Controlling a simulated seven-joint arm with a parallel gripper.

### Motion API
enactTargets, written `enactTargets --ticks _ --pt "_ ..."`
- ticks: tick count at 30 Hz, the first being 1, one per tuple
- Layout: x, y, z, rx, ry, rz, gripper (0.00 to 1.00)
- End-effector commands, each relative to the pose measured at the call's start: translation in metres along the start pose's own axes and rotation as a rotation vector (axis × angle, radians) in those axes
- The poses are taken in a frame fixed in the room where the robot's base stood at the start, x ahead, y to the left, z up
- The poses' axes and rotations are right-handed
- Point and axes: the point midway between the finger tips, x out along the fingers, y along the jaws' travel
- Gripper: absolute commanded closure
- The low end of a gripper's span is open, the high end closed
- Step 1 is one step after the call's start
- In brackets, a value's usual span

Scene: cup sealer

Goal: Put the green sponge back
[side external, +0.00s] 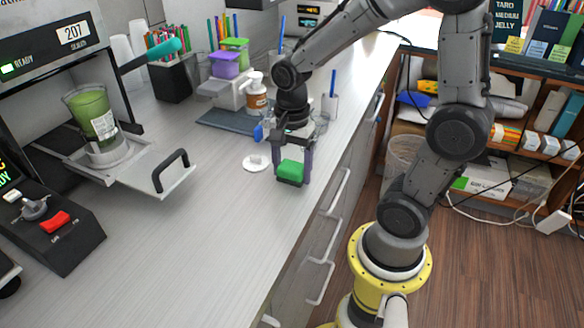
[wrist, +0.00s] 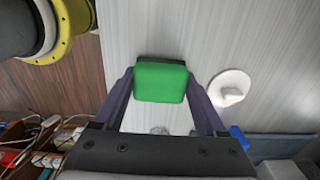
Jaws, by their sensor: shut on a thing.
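The green sponge (side external: 290,171) is between the fingers of my gripper (side external: 291,178) near the counter's right edge in the side external view. It has a dark layer along one side. In the wrist view the sponge (wrist: 161,82) sits between the two fingertips of my gripper (wrist: 160,88), which are shut on it. I cannot tell whether the sponge touches the counter. A white round disc with a raised knob (side external: 255,162) lies on the counter just left of the sponge; it also shows in the wrist view (wrist: 229,88).
A dark mat (side external: 225,122) lies behind, near a brown-and-white bottle (side external: 256,98) and stacked purple (side external: 224,66) and green tubs. The cup sealer's tray (side external: 165,180) juts out at left, with a green-filled cup (side external: 92,118). The front counter is clear.

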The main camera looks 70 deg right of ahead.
Motion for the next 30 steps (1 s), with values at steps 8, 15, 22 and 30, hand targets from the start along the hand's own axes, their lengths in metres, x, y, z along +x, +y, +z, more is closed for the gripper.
enactTargets --ticks 8,15,22,30 --pt "0.003 0.0 0.0 0.0 0.0 -0.001 0.21" --pt "0.003 0.0 0.0 0.0 0.0 -0.001 0.0" --pt "-0.004 -0.001 0.0 0.0 0.0 -0.002 0.0" --pt "-0.052 -0.002 0.0 0.0 0.002 -0.008 0.0"
